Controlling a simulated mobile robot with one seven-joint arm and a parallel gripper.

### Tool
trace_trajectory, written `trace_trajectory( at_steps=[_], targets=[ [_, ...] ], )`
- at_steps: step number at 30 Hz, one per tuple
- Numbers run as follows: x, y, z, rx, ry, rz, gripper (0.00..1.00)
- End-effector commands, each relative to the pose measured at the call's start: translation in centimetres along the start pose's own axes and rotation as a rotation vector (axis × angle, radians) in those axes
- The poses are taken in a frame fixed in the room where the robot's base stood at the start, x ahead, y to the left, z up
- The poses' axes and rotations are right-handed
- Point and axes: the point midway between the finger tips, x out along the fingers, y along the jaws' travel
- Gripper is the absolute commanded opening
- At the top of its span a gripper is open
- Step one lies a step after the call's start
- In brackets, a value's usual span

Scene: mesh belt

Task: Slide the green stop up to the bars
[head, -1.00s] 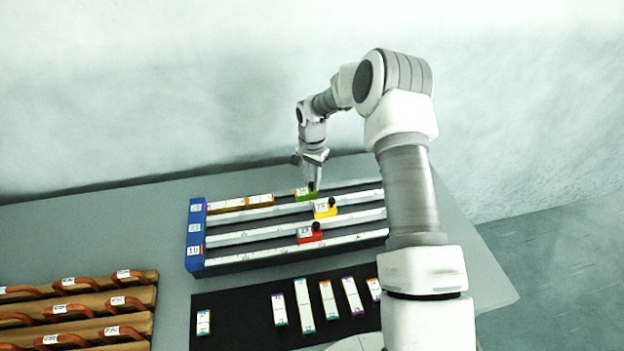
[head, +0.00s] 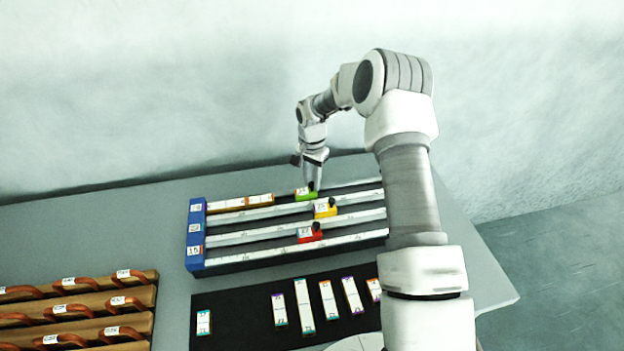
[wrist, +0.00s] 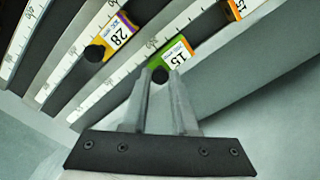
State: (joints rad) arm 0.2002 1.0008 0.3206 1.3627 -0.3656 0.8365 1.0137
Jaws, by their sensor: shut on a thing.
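The green stop (head: 306,195) sits in the far channel of the rack, with a dark knob and a white label. It also shows in the wrist view (wrist: 180,50), labelled 15. My gripper (head: 313,187) is shut on the stop's knob; in the wrist view its fingertips (wrist: 160,80) meet at the knob. The orange-edged white bars (head: 240,202) lie in the same channel to the left, against the blue end block (head: 195,235). A gap of bare channel separates the bars from the stop. In the wrist view a bar end (wrist: 236,8) shows at the top right.
The yellow stop (head: 325,208) and red stop (head: 309,235) sit in the nearer channels. White scale rails (head: 270,230) divide the channels. A black mat (head: 250,312) with several loose bars lies in front. Brown racks with orange handles (head: 85,307) stand at the lower left.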

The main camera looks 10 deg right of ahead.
Motion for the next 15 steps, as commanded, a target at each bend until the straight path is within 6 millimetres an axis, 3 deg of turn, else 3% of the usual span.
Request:
trace_trajectory(
  at_steps=[10,15],
  targets=[
    [0.1,-0.4,0.3,-0.001,0.001,-0.001,0.0],
    [0.3,-2.6,2.5,-0.009,-0.001,-0.005,0.0]
  ],
)
